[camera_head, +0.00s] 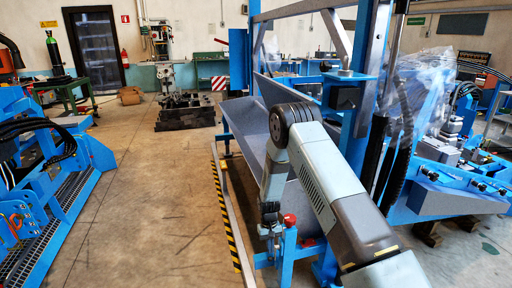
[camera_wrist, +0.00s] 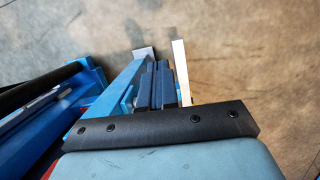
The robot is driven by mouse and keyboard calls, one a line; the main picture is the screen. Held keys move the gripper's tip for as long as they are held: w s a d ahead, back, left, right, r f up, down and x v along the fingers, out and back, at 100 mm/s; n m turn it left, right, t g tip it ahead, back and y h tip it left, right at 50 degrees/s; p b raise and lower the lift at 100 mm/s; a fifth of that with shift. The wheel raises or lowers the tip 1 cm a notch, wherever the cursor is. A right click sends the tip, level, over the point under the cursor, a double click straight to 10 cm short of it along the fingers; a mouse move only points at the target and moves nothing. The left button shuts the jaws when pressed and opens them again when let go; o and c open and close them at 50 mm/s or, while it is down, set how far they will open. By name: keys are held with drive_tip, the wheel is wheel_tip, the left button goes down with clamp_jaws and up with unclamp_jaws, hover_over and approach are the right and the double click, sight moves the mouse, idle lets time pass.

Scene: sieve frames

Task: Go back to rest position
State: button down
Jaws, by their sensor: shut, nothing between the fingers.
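My gripper (camera_wrist: 156,82) shows in the wrist view as two dark blue fingers side by side. They are shut, with nothing held between them. In the camera_head view my grey arm rises from the lower right, bends at a dark elbow and hangs down. Its lower end, with my gripper (camera_head: 270,232), is small and hard to make out there. It is close beside a blue post with a red knob (camera_head: 289,220); I cannot tell whether they touch.
A blue machine frame (camera_head: 440,198) and grey sloped panels (camera_head: 254,130) stand close around my arm. A yellow-black striped rail (camera_head: 225,205) edges the machine. Another blue machine (camera_head: 62,205) stands at left. The concrete floor (camera_head: 150,210) between them is clear.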

drive_tip(key=w+d+r+t, duration=0.1)
drive_tip(key=d+r, duration=0.1)
drive_tip(key=r, duration=0.9)
drive_tip(key=d+r+t, duration=0.1)
drive_tip(key=d+r, duration=0.1)
drive_tip(key=r, duration=1)
drive_tip(key=s+d+r+m+t+y, duration=0.1)
drive_tip(key=s+d+r, duration=0.15)
drive_tip(key=r, duration=0.65)
drive_tip(key=s+d+r+t, duration=0.15)
drive_tip(key=s+r, duration=0.25)
drive_tip(key=r, duration=0.4)
drive_tip(key=s+d+r+t, duration=0.1)
drive_tip(key=s+d+r, duration=0.2)
drive_tip(key=s+r, duration=0.3)
drive_tip(key=s+d+r+m+t, duration=0.1)
drive_tip(key=s+d+r, duration=0.2)
drive_tip(key=s, duration=1)
drive_tip(key=s+d+r+t, duration=0.2)
drive_tip(key=s+d+r, duration=0.1)
drive_tip(key=s+r, duration=0.5)
drive_tip(key=s, duration=0.2)
drive_tip(key=shift+s+d+r+m, duration=0.3)
drive_tip(key=shift+s+r+m, duration=0.05)
drive_tip(key=shift+m, duration=0.05)
